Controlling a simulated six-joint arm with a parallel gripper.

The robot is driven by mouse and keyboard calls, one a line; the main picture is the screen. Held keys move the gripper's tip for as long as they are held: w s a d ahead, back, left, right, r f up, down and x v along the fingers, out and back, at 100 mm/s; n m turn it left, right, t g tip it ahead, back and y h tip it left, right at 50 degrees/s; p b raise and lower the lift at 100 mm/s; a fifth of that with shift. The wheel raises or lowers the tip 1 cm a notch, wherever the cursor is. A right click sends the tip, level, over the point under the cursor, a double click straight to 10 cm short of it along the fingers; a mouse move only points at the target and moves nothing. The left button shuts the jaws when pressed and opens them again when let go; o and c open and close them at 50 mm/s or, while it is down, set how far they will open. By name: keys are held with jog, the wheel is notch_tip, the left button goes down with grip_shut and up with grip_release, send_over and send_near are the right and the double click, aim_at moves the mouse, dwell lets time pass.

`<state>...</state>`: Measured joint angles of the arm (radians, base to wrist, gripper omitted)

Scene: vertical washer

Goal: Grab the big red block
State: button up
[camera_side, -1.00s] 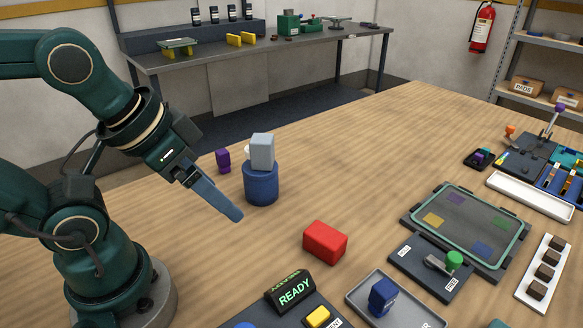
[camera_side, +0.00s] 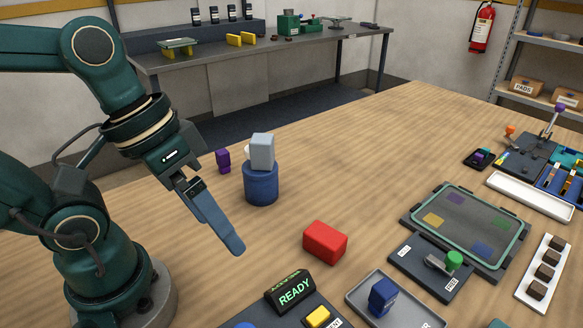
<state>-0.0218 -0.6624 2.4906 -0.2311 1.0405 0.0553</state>
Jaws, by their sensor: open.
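The big red block (camera_side: 325,243) lies on the wooden table right of the middle of the view, with clear wood around it. My gripper (camera_side: 236,247) is above the table to the left of the red block, pointing down and to the right. It is open, with nothing between its fingers. From this side the fingers overlap, so the gap between them is hidden. The gripper and the block are apart.
A blue cylinder (camera_side: 261,187) with a grey block (camera_side: 262,151) on top stands behind my gripper, near a purple block (camera_side: 223,160). A READY display (camera_side: 291,292) sits in front of the red block. A grey tray (camera_side: 418,313) and a green-knobbed switch panel (camera_side: 430,268) are to its right.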

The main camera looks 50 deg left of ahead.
jog(key=d+n+g+h, duration=0.2)
jog(key=d+g, duration=0.1)
jog(key=n+t+h, duration=0.5)
jog(key=n+h, duration=0.7)
jog(key=n, duration=0.4)
send_over(305, 230)
jog(key=s, duration=0.4)
jog(key=f, duration=0.1)
jog(key=w+a+f+n+t+y, duration=0.1)
jog(key=a+f+n+t, duration=0.4)
jog(key=n, duration=0.1)
jog(key=shift+g, duration=0.3)
jog(key=f, duration=0.5)
jog(key=d+f, duration=0.1)
jog(key=f, duration=0.1)
jog(key=shift+w+d+f, duration=0.1)
jog(key=shift+w+f, duration=0.25)
jog(key=shift+x, duration=3.25)
jog(key=shift+w, duration=0.1)
